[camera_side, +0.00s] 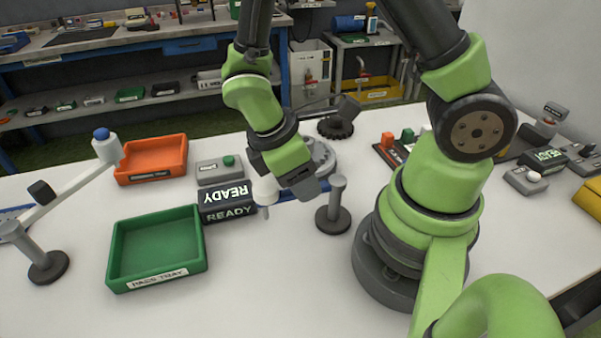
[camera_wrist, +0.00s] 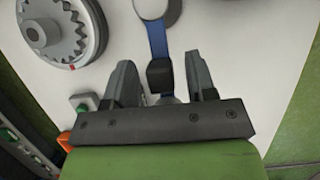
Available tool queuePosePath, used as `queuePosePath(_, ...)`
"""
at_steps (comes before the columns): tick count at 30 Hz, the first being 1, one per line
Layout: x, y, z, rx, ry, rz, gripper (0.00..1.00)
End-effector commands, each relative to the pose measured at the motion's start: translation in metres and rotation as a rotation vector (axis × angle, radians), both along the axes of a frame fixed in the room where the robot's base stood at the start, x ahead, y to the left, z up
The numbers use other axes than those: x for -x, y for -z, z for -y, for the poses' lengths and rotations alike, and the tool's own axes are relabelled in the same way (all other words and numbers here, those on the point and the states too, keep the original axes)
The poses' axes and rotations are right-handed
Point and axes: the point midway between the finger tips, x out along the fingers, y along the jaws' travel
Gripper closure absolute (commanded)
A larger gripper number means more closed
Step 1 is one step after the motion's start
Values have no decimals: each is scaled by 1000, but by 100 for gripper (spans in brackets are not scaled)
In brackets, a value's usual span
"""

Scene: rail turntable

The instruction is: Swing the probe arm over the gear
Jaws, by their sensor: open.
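The grey toothed gear (camera_side: 322,158) stands behind my gripper in the side view, partly hidden by it. In the wrist view the gear (camera_wrist: 55,32) is at the upper left, with a red mark on its rim. A blue probe arm (camera_wrist: 156,38) runs down from a pale round end to a dark block (camera_wrist: 160,76). In the side view only part of the blue arm (camera_side: 291,195) shows, near a dark post (camera_side: 334,208). My gripper (camera_wrist: 163,82) is open, with a finger on each side of the dark block; contact cannot be told. My gripper (camera_side: 302,188) is low over the arm.
A white bar with a blue-topped end (camera_side: 102,145) stands at the far left.

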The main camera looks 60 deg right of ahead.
Motion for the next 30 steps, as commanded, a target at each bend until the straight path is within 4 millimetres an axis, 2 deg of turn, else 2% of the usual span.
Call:
queuePosePath(3,0,0,0,0,0,0,49)
queuePosePath(4,0,0,0,0,0,0,54)
queuePosePath(10,0,0,0,0,0,0,100)
queuePosePath(20,-1,0,1,0,26,0,100)
queuePosePath(30,-9,0,11,-1,222,-2,100)
